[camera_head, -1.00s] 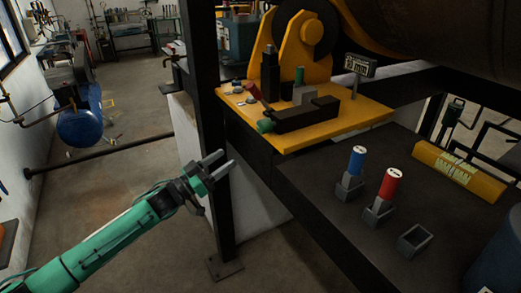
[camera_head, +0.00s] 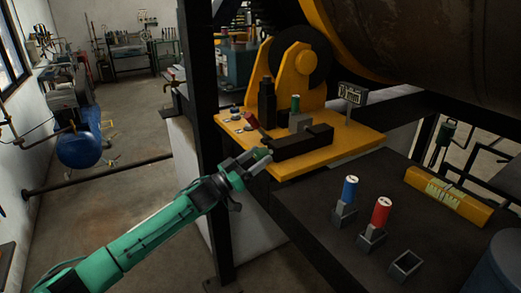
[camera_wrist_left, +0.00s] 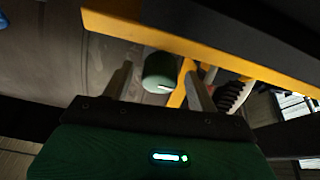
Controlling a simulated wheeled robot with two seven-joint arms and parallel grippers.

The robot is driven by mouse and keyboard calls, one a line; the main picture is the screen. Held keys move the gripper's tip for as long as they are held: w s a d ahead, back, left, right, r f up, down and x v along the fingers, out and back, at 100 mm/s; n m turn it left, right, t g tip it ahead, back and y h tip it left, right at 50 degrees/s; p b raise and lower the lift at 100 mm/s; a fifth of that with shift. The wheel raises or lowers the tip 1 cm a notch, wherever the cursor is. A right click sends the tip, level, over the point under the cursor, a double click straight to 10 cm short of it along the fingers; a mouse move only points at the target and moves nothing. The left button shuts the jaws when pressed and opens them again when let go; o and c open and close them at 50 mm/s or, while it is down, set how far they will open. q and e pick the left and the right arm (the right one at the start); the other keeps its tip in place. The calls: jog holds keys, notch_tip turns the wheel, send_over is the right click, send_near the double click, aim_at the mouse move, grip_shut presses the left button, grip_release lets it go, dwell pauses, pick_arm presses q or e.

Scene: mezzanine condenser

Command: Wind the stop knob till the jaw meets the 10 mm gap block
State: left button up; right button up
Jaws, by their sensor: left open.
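The stop knob, a small green cylinder (camera_head: 262,154), sticks out from the left end of the dark slide block (camera_head: 302,143) on the yellow plate. My left gripper (camera_head: 252,161) is open at the knob. In the left wrist view the knob (camera_wrist_left: 160,72) lies between the two spread fingers (camera_wrist_left: 160,88), with a gap visible on each side. A green-topped piece (camera_head: 295,103), probably the gap block, stands upright by a grey block (camera_head: 299,122). Whether the jaw touches it cannot be told. My right gripper is not in view.
A sign (camera_head: 349,94) on the plate reads 10 mm. Blue (camera_head: 350,187) and red (camera_head: 381,211) cylinders stand in grey sockets on the dark bench; a third socket (camera_head: 405,265) is empty. A dark post (camera_head: 203,100) rises left of the plate.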

pick_arm(q)
jog(key=shift+w+d+r, duration=0.25)
jog(key=shift+w+d, duration=0.15)
jog(key=shift+d, duration=0.15)
jog(key=c, duration=1)
jog(key=shift+f+m+g+h+b, duration=0.1)
jog(key=shift+m+g+h+b, duration=0.25)
jog(key=shift+m+b, duration=0.55)
jog(key=shift+f+m+g+h+b, duration=0.1)
jog(key=shift+m+g+h+b, duration=0.3)
jog(key=shift+m, duration=0.8)
jog(key=m+g+b, duration=0.1)
jog(key=m, duration=0.2)
jog(key=shift+r+g+b, duration=0.1)
jog(key=shift+g+b, duration=0.15)
jog(key=shift+b, duration=0.1)
jog(key=shift+m+g+h+b, duration=0.4)
jog(key=shift+m+g, duration=0.4)
jog(key=shift+m, duration=0.5)
jog(key=shift+r+m, duration=0.1)
jog(key=shift+m, duration=0.2)
